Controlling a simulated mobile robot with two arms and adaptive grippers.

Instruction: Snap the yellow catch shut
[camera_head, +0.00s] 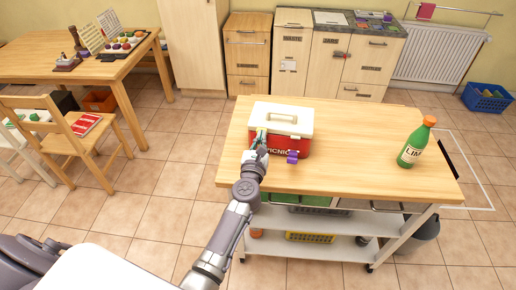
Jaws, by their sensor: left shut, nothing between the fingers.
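A red picnic box (291,147) with a white lid (283,114) and a handle on top stands on the wooden top of a trolley. My left arm reaches up to the front of the box. My left gripper (261,138) is shut and empty, right at the left part of the box front. A small yellowish patch beside its fingertips appears to be the yellow catch, mostly hidden by the gripper. I cannot tell whether it touches the catch or how the catch sits. A purple catch (293,157) shows on the box front to the right. My right gripper is not in view.
A green bottle (412,146) with an orange cap stands at the right of the trolley top (345,172). The wood between box and bottle is clear. A wooden chair (86,135) and table stand at left; cabinets (295,60) stand behind.

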